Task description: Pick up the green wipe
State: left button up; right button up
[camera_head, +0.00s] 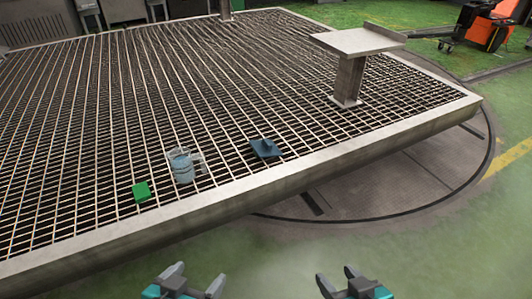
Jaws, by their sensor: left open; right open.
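The green wipe (142,191) is a small bright green piece lying on the metal grating near the front rim, left of the middle. My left gripper (195,280) is open and empty at the bottom of the view, in front of the grating's edge and to the right of the wipe. My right gripper (336,281) is open and empty at the bottom, further right. Both grippers are apart from the wipe. Nothing covers the wipe.
A clear container with blue contents (182,168) stands right of the wipe. A dark blue object (265,148) lies further right on the grating (80,120). A raised pale rim (300,165) edges the grating. A post with a flat top (352,45) stands at the back right.

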aim_at(141, 193)
jog(key=i+j+z, duration=0.1)
jog(key=i+j, duration=0.15)
jog(key=i+j+z, duration=0.1)
jog(key=j, duration=0.35)
jog(key=i+j+z, duration=0.1)
jog(key=i+j, duration=0.25)
jog(key=i+j+z, duration=0.15)
jog(key=j, duration=0.25)
